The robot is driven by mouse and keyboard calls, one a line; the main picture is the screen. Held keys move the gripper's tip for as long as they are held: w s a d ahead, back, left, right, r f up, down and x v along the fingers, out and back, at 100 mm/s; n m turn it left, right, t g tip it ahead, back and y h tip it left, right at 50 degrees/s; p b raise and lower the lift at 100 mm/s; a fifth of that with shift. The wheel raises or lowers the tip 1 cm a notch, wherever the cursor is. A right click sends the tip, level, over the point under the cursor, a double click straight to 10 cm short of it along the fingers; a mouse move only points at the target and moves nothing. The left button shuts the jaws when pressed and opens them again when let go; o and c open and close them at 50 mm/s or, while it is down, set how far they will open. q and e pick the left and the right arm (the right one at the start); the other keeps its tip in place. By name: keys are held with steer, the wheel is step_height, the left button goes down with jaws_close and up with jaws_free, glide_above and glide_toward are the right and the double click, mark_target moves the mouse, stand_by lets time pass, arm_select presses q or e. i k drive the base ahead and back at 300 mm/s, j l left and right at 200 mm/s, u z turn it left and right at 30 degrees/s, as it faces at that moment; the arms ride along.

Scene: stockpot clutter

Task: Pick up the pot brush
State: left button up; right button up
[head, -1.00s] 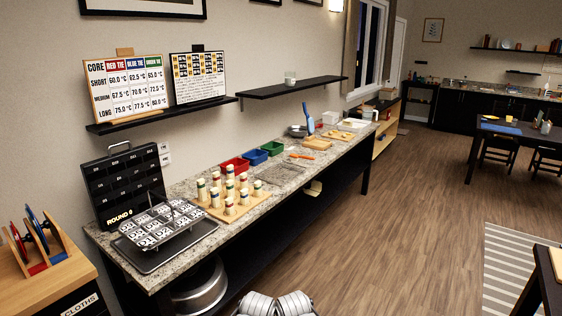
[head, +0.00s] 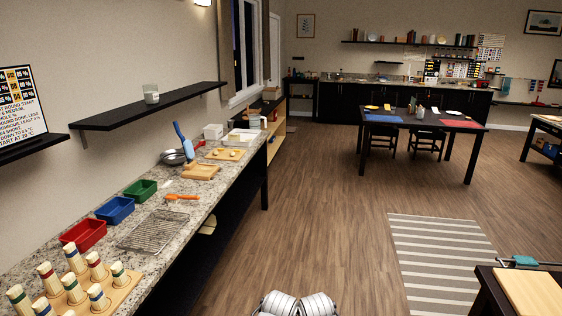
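I cannot pick out the pot brush for certain in the head view. A blue long-handled tool (head: 183,141) leans upright by a dark metal pan (head: 173,157) on the granite counter. An orange-handled tool (head: 183,197) lies flat on the counter nearer to me. Both are too small to tell whether either is a brush. Neither of my grippers shows; only pale ribbed parts of my own body are at the bottom edge.
The long counter (head: 205,208) at left holds red (head: 83,235), blue (head: 115,210) and green (head: 140,189) bins, a wire rack (head: 155,231) and a wooden peg board (head: 122,291). Open wood floor (head: 320,220) lies ahead. A striped rug (head: 440,262) and dark table (head: 500,290) are at right.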

mark_target(170, 198)
steer(key=i, duration=1.6)
steer(key=i+j+u, duration=0.4)
steer(key=i+j, duration=0.35)
steer(key=i, duration=0.1)
